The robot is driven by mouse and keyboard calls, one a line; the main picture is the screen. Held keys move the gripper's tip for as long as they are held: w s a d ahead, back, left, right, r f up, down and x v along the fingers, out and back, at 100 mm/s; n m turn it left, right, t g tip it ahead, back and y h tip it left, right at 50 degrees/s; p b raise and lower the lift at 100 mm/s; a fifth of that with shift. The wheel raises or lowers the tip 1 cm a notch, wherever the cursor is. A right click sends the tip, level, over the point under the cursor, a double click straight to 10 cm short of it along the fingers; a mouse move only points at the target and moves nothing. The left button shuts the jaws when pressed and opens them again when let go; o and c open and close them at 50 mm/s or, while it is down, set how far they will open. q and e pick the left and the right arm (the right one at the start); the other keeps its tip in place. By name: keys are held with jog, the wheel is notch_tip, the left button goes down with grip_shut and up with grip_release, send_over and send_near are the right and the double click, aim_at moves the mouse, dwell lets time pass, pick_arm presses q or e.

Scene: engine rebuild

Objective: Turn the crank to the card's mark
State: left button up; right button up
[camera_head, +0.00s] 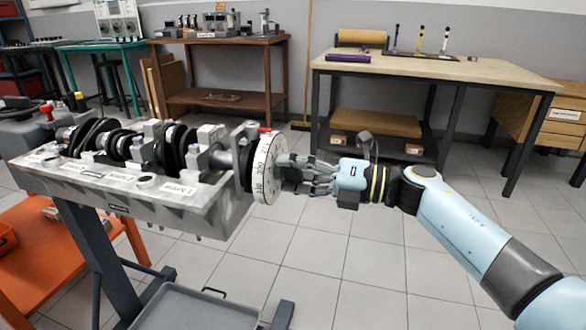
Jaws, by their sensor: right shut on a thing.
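The crankshaft (118,142) lies along the top of a grey engine block (150,203) on a stand at the left. At its right end is a white round disc (268,166) with dark markings around its rim. A small red pointer (265,129) sits at the disc's top. My right gripper (290,172) reaches in from the right and is shut at the disc's face, on the crank's end; the gripped part is hidden by the fingers. I cannot read the disc's numbers surely. No card can be made out clearly. My left gripper is not in view.
A grey tray (165,312) sits low under the block, beside an orange bench (28,245). A wooden-topped workbench (440,68) and a brown table (222,42) stand at the back. The tiled floor at centre is clear.

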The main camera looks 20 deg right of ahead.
jog(key=o, duration=1.2)
jog(key=shift+c, duration=0.2)
jog(key=v, duration=1.2)
jog(key=shift+s+f, duration=0.1)
jog(key=shift+f, duration=0.05)
jog(key=s+d+f+m+t+h, duration=0.15)
jog(key=s+f+m+h, duration=0.4)
jog(key=f, duration=0.55)
jog(key=s+d+f+m+h, duration=0.25)
jog(key=s+f+m, duration=0.35)
jog(key=f+m, duration=0.45)
jog(key=s+d+f+m+t+h, duration=0.1)
jog(key=s+f+m+h, duration=0.4)
jog(key=f, duration=0.7)
jog(key=s+f+m+g+h, duration=0.1)
jog(key=s+f+m+g, duration=0.3)
jog(key=s, duration=0.6)
jog(key=s+f+m+g+h, duration=0.1)
jog(key=s+f+m+g, duration=0.3)
jog(key=s, duration=0.7)
jog(key=s+f+m+g, duration=0.4)
jog(key=s+f+m, duration=0.2)
jog(key=s+f, duration=0.2)
jog(key=s, duration=0.2)
jog(key=shift+s+h, duration=0.4)
